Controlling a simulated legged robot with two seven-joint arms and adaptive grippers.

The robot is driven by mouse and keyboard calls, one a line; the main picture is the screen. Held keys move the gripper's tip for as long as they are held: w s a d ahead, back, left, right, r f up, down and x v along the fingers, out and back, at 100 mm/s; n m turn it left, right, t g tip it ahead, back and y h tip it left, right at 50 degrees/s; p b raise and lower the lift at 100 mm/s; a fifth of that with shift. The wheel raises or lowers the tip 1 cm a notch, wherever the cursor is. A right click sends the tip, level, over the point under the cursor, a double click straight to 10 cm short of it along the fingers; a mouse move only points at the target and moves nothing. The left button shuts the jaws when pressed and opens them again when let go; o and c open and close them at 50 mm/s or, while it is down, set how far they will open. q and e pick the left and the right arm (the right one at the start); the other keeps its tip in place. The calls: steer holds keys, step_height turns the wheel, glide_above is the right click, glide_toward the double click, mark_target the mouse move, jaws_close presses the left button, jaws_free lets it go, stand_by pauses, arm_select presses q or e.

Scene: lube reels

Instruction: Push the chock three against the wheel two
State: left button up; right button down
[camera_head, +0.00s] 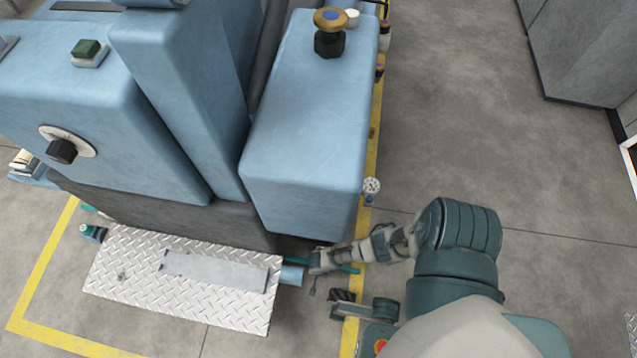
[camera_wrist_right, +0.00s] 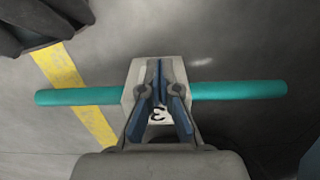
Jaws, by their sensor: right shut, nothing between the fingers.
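Chock three is a pale block (camera_wrist_right: 131,82) with a black 3 on it and a teal bar (camera_wrist_right: 238,90) running out on both sides, in the middle of the right wrist view. My right gripper (camera_wrist_right: 159,66) is shut, its fingertips over the block and hiding its middle. I cannot tell if they touch. In the head view my right gripper (camera_head: 317,260) is low beside the machine, and the teal bar (camera_head: 346,268) shows behind it. The chock's block is hidden there. A dark, ridged shape (camera_wrist_right: 42,22), possibly a wheel, is at the wrist view's upper left, apart from the block. My left gripper is out of view.
A blue machine (camera_head: 305,140) fills the left and centre of the head view. A diamond-plate step (camera_head: 130,265) is at its lower front. A yellow floor line (camera_head: 374,140) runs along its right side. Grey floor (camera_head: 470,120) to the right is clear.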

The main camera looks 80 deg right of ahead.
steer(key=shift+s+d+f, duration=0.1)
steer(key=shift+s+d, duration=0.1)
steer(key=shift+d, duration=0.5)
steer(key=shift+s+d+f, duration=0.1)
steer(key=shift+s+d, duration=0.05)
steer(key=shift+d, duration=0.55)
